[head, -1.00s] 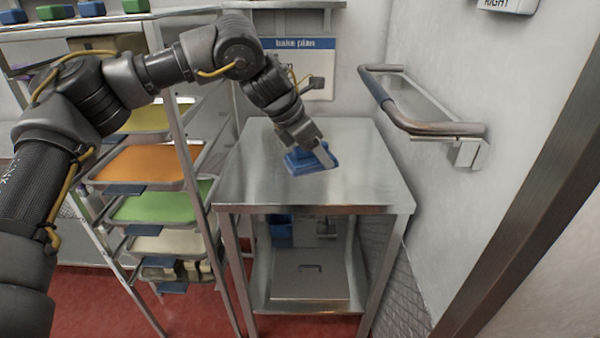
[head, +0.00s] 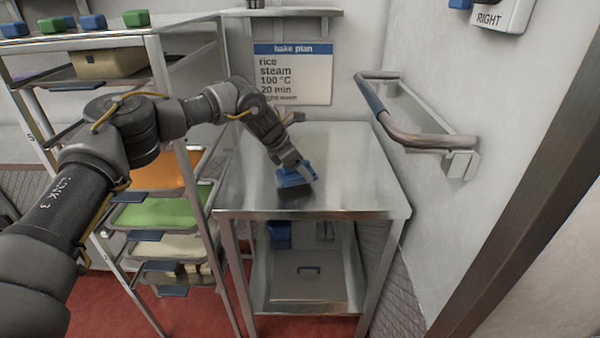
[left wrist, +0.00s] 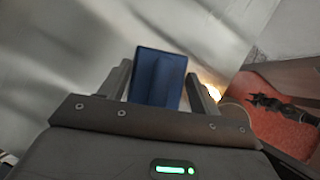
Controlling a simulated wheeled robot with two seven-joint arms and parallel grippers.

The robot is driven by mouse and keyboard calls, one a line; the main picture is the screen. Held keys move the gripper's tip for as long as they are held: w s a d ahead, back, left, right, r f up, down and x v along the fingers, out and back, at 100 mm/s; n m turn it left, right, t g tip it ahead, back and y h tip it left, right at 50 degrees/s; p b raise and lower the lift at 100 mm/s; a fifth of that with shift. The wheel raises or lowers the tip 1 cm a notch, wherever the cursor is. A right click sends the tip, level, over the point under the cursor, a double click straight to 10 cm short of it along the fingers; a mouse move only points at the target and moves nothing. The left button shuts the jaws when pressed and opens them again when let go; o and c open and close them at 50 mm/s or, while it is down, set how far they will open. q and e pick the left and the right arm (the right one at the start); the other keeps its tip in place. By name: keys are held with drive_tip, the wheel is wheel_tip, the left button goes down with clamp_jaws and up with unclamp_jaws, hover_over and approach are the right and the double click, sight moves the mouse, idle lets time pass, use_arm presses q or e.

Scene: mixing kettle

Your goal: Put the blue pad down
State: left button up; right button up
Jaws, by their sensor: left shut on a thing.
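The blue pad (head: 296,177) is held in my left gripper (head: 300,172) over the front-middle part of the steel table (head: 350,180). It is tilted, with a dark shadow or reflection just below it. I cannot tell whether it touches the top. In the left wrist view the pad (left wrist: 157,77) stands between the two fingers of the left gripper (left wrist: 157,85), which is shut on it. My right gripper is not in the head view. A dark jointed shape at the right of the left wrist view may be my right arm, too small to read.
A tray rack (head: 165,215) with orange, green and pale trays stands close at the left of the table. A wall rail (head: 415,130) juts out at the right. A bake plan sign (head: 292,75) hangs behind. The tabletop around the pad is clear.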

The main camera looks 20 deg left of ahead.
use_arm(q)
wheel_tip(320, 180, down, 2)
drive_tip(key=shift+f, duration=0.2)
drive_tip(key=o, duration=0.9)
drive_tip(key=v, duration=1.2)
drive_tip(key=shift+b, duration=0.4)
